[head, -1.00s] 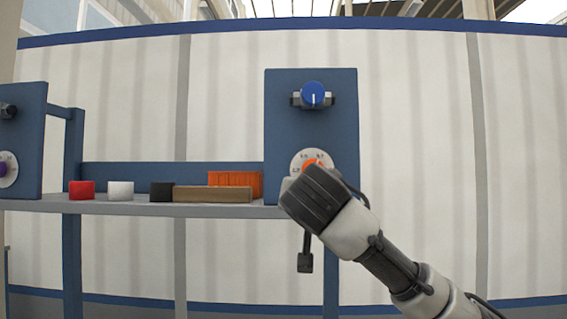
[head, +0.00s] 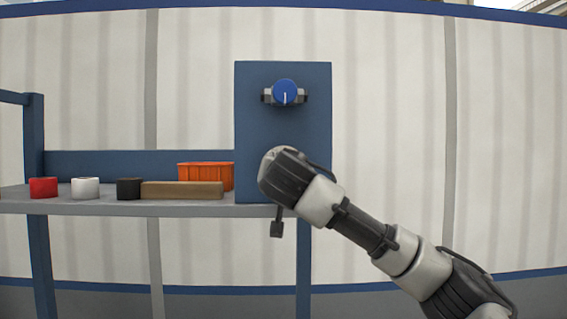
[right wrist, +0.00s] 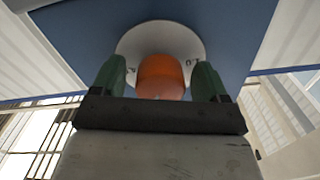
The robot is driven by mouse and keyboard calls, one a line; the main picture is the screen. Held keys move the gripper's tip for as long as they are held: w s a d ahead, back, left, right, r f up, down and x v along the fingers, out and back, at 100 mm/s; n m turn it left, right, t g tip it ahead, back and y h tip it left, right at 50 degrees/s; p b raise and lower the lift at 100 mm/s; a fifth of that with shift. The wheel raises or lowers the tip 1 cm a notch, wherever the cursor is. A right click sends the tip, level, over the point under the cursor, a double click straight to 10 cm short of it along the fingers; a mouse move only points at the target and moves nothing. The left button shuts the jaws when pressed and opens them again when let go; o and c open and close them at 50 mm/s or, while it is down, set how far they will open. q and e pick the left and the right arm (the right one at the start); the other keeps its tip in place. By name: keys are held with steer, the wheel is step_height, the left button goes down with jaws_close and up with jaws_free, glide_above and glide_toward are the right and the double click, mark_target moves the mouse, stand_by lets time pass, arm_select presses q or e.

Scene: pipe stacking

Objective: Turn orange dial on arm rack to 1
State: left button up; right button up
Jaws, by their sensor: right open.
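The orange dial (right wrist: 160,77) sits on a round white plate (right wrist: 160,38) with small dark marks too blurred to read. The plate is on the blue upright panel of the rack (head: 284,128). My right gripper (right wrist: 158,80) is open, with one green finger on each side of the dial; I cannot tell whether they touch it. In the head view my right gripper (head: 272,172) is in front of the panel's lower part and hides the dial. The dial's setting cannot be read. My left gripper is not in view.
A blue knob (head: 285,92) is higher on the same panel.

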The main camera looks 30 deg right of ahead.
steer(key=shift+w, duration=0.1)
steer(key=c, duration=0.9)
steer(key=shift+f, duration=0.1)
